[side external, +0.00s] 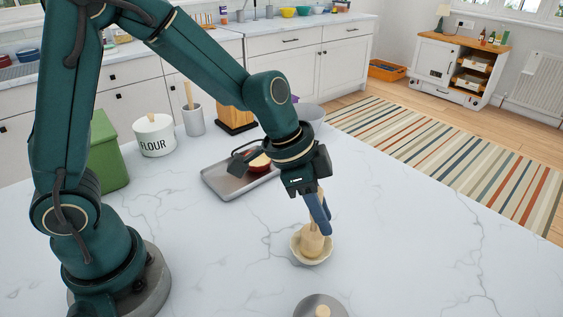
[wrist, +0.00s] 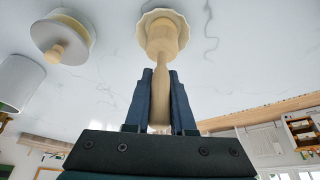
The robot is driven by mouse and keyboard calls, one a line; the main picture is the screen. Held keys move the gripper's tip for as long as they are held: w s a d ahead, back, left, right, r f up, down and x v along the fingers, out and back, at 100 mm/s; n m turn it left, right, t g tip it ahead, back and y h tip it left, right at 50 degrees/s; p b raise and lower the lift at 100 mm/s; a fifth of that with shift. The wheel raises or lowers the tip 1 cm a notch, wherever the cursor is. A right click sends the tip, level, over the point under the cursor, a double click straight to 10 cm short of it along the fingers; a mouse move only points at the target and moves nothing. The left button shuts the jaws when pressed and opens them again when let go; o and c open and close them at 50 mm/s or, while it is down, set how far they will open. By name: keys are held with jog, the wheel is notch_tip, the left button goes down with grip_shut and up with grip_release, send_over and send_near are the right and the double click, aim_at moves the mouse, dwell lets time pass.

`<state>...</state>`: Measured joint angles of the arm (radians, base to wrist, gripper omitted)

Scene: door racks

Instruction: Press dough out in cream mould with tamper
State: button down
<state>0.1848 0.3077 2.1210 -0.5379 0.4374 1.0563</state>
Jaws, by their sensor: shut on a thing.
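The cream mould (side external: 297,249) with a wavy rim stands on the marble counter. The wooden tamper (side external: 312,240) is upright, its thick head down inside the mould's rim. My gripper (side external: 322,218) is shut on the tamper's handle, just above the mould. In the wrist view, the dark blue fingers of my gripper (wrist: 161,76) flank the tamper (wrist: 162,42), and the mould (wrist: 143,20) shows around its head. The dough cannot be made out; the tamper's head covers the mould's middle.
A grey round piece with a wooden knob (side external: 322,311) lies at the front edge of the view. A metal tray (side external: 224,184) with a red item stands behind. A flour canister (side external: 154,136) and green box (side external: 108,150) are left. The counter right of the mould is clear.

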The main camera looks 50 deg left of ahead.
jog(key=shift+f, duration=0.6)
dwell(1.4)
dwell(0.3)
jog(key=shift+r, duration=0.95)
jog(key=shift+f, duration=0.25)
jog(key=shift+f, duration=0.4)
jog(key=shift+f, duration=0.2)
dwell(0.3)
jog(key=shift+f, duration=0.35)
dwell(1.1)
